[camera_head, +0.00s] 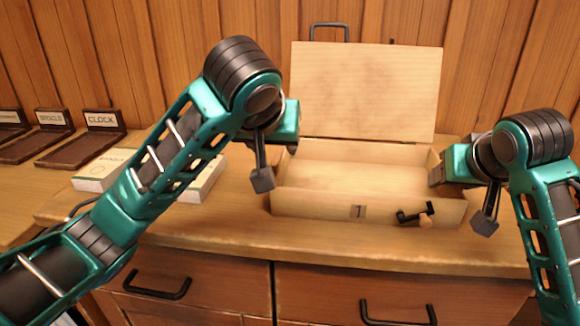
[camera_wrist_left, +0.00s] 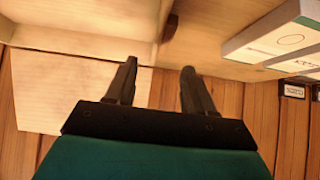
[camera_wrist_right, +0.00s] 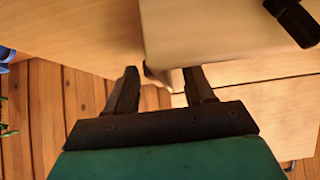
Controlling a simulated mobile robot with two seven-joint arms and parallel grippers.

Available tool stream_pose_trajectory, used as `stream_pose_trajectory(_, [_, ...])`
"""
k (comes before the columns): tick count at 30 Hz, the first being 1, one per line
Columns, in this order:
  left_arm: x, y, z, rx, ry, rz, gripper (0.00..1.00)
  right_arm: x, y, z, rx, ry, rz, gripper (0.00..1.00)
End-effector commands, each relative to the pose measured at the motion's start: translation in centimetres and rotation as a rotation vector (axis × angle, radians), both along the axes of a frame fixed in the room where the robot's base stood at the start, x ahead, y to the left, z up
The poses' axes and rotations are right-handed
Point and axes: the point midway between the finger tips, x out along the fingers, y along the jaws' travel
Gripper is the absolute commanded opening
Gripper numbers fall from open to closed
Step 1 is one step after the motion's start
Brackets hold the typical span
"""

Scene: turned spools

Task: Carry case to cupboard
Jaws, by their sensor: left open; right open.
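The case is a pale wooden box (camera_head: 350,205) on the countertop, with its lid (camera_head: 365,90) standing open against the back wall and its inside looking empty. Whether either gripper touches the case is unclear.
White boxes (camera_head: 100,172) lie on the counter left of the case, partly behind my left arm. Dark labelled trays, one marked CLOCK (camera_head: 88,145), stand further left. Drawers with black handles (camera_head: 150,288) are below the counter's front edge. A plank wall is close behind.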

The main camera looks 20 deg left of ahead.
Motion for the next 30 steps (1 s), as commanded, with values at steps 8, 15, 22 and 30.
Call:
stream_pose_trajectory(8, [-1.8, -0.2, 1.9, 0.002, -0.003, 0.001, 0.53, 0.0, 0.0, 0.0, 0.0, 0.0, 0.0, 0.53])
stream_pose_trajectory(15, [-2.4, -0.2, 2.2, 0.0, 0.005, 0.005, 0.53, -0.3, 0.0, 0.4, 0.001, -0.003, 0.001, 0.53])
stream_pose_trajectory(22, [-2.3, -0.2, 2.2, -0.001, 0.005, 0.004, 0.53, -3.1, -0.4, 3.4, 0.002, -0.007, 0.001, 0.53])
stream_pose_trajectory(30, [-2.3, -0.2, 2.2, -0.001, 0.004, 0.004, 0.53, -7.0, -1.2, 7.5, -0.009, -0.01, -0.001, 0.53])
